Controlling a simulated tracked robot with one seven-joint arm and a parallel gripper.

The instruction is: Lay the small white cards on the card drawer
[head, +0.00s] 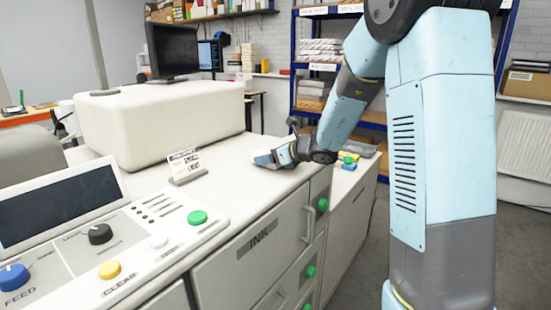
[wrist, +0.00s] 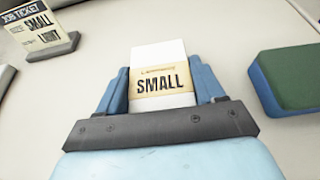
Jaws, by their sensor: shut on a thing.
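The small white cards (wrist: 160,54) show in the wrist view as a white stack with a tan band marked "SMALL". My gripper (wrist: 161,78) is shut on them, with one blue finger on each side. In the head view my gripper (head: 268,158) is low over the white worktop, right of the job ticket. I cannot tell whether the cards touch the worktop. A card drawer is not clearly identifiable; several drawer fronts with green knobs show below the worktop, one cabinet front (head: 262,262) marked "INK".
A job ticket (head: 184,165) reading "SMALL" and "LIGHT" stands in a holder, also in the wrist view (wrist: 37,28). A blue-and-green block (wrist: 290,80) lies right of my gripper. A control panel (head: 130,250) is at front left, a large white housing (head: 160,120) behind.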

